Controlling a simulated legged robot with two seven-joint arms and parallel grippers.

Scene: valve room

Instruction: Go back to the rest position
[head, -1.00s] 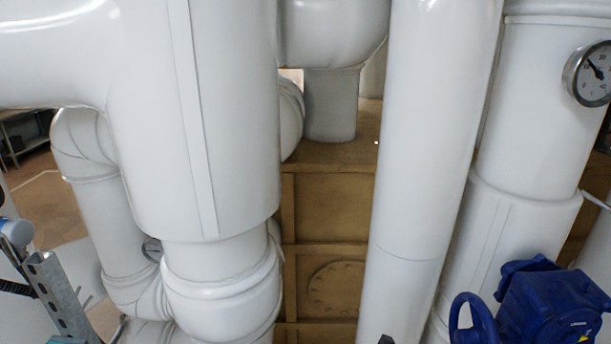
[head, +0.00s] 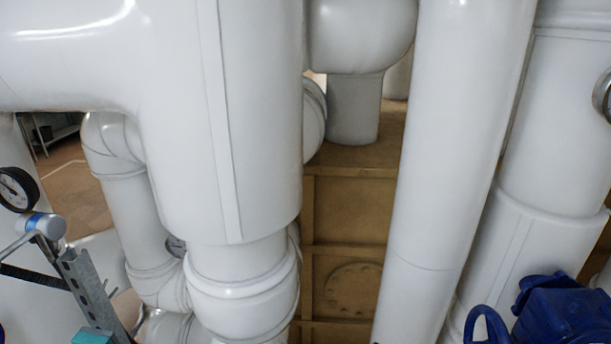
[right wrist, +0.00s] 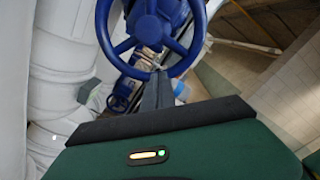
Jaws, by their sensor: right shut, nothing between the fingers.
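My right gripper (right wrist: 157,92) shows in the right wrist view, with its grey fingers together and nothing between them. The fingers point up the picture toward the lower rim of a blue handwheel (right wrist: 190,62). The fingertips overlap the area just below the rim; I cannot tell whether they touch it. The green gripper body (right wrist: 190,155) fills the bottom of that view. My left gripper is not in view.
Thick white pipes (head: 225,120) fill the head view. A blue valve body (head: 565,318) stands at lower right. A gauge (head: 17,188) and a slotted metal bracket (head: 92,290) are at left. A brown panelled box (head: 348,220) stands behind.

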